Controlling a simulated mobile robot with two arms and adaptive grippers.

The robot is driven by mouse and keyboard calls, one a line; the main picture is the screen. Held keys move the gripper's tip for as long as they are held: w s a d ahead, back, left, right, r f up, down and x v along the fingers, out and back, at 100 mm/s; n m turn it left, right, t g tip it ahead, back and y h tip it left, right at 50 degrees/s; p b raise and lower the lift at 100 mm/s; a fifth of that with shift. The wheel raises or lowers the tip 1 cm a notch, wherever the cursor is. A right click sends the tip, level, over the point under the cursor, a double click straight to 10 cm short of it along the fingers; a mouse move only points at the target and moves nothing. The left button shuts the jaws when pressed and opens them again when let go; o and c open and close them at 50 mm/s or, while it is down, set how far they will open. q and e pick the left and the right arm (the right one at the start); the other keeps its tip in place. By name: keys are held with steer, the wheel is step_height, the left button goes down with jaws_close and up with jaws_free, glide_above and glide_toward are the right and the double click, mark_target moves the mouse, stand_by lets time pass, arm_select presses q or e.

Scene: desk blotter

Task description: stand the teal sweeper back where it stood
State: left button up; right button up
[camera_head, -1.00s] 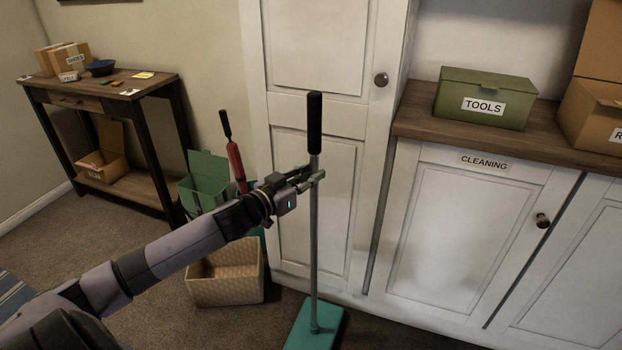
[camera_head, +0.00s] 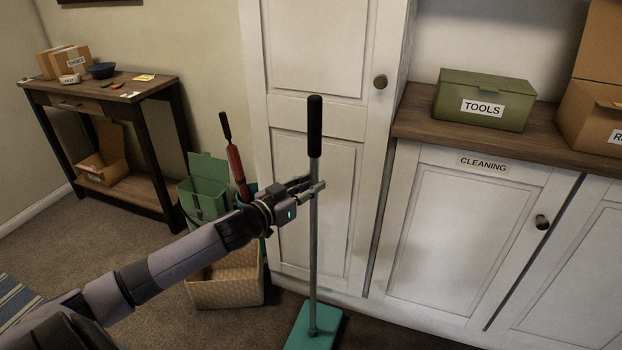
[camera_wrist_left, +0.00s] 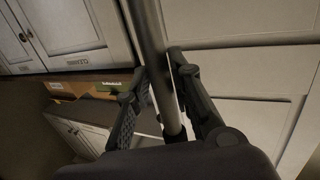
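The teal sweeper (camera_head: 314,225) stands upright on the carpet in front of the white cabinets in the head view. It has a black grip on top, a thin grey pole and a flat teal base (camera_head: 314,328) that looks to rest on the floor. My left gripper (camera_head: 316,188) is at the upper pole, below the black grip. In the left wrist view the pole (camera_wrist_left: 152,40) runs between the two fingers of my left gripper (camera_wrist_left: 160,72), which converge closely on it. My right gripper is not in view.
The tall white cabinet (camera_head: 318,190) is close behind the pole. A low cabinet labelled CLEANING (camera_head: 460,235) is on the right.

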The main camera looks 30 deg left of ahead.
arm_select(q)
steer(key=shift+o, duration=0.6)
steer(key=shift+w+r, duration=0.1)
steer(key=shift+r, duration=0.05)
steer(key=shift+o, duration=0.8)
steer(key=shift+r, duration=0.2)
steer(key=shift+r, duration=0.15)
